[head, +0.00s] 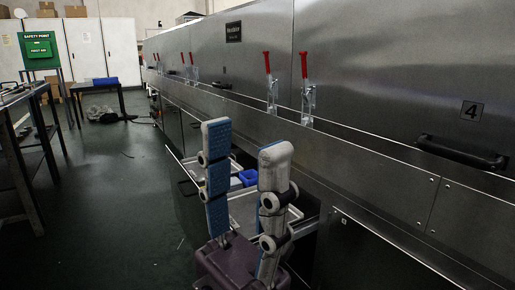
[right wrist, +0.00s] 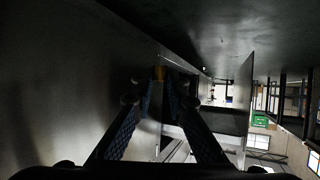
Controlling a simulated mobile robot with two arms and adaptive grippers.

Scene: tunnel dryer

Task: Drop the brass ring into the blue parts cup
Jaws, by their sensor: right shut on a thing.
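The ring's full shape is too dark and small to make out.
The metal tray (head: 243,208) sticks out from the long steel dryer (head: 400,80), which fills the right side. Red-handled clamps (head: 267,65) line its face. A dark table (head: 22,100) stands at the left. A far table holds a blue bin (head: 105,81). The floor between is mostly clear.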

